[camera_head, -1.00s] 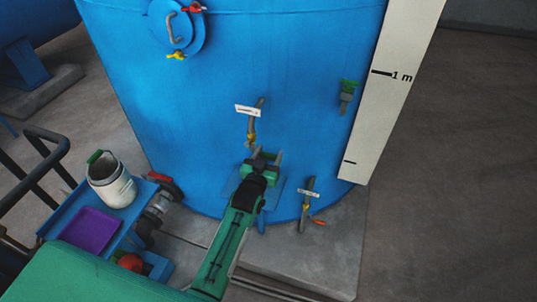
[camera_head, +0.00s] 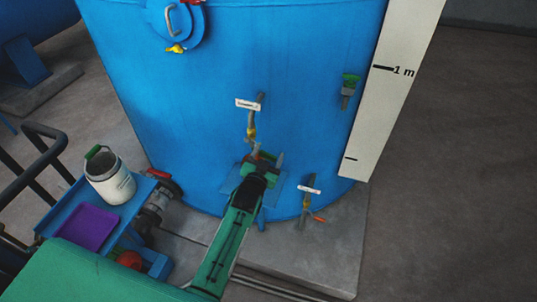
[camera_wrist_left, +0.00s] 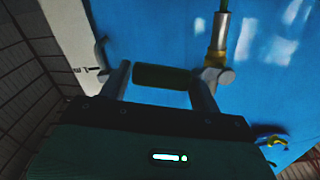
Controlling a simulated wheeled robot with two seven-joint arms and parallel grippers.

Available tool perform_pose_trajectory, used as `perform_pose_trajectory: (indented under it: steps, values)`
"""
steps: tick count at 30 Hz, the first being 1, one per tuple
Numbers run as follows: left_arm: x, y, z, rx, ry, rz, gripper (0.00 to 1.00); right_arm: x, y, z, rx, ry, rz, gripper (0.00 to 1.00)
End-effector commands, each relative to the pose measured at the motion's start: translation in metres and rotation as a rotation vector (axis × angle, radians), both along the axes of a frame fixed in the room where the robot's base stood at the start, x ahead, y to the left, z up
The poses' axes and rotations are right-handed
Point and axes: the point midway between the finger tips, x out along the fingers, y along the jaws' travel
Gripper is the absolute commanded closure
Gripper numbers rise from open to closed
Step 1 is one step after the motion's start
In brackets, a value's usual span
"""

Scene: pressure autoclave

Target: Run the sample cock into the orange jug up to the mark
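The sample cock (camera_head: 251,133) stands on the blue tank's front, with a brass-yellow fitting and a white tag (camera_head: 247,104) above it. My left gripper (camera_head: 266,160) is in front of the tank just below this cock, with its fingers apart. In the left wrist view a dark green bar (camera_wrist_left: 163,77) spans the gap between the fingers; whether they touch it, I cannot tell. A brass fitting (camera_wrist_left: 216,58) shows beside the right finger there. I see no orange jug. A white jug with a green handle (camera_head: 111,183) stands on the cart. My right gripper is out of view.
The blue cart (camera_head: 139,202) at the left carries a purple tray (camera_head: 88,228). A lower cock with an orange lever (camera_head: 308,204) and a green-topped fitting (camera_head: 348,91) sit on the tank's right side. A white scale board (camera_head: 392,100) stands at right; the floor beyond is clear.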

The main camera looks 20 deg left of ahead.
Motion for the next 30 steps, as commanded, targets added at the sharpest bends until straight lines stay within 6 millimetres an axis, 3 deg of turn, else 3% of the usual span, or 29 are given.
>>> perform_pose_trajectory:
  steps: [8, 24, 30]
  values:
    - [-0.014, 0.0, -0.002, 0.0, 0.001, 0.0, 0.36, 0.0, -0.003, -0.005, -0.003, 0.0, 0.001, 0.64]
    - [-0.11, 0.004, -0.003, 0.0, 0.002, 0.0, 0.36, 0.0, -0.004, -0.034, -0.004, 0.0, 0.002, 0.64]
    - [-0.131, 0.004, -0.002, 0.0, 0.001, -0.001, 0.36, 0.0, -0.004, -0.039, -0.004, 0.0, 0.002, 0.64]
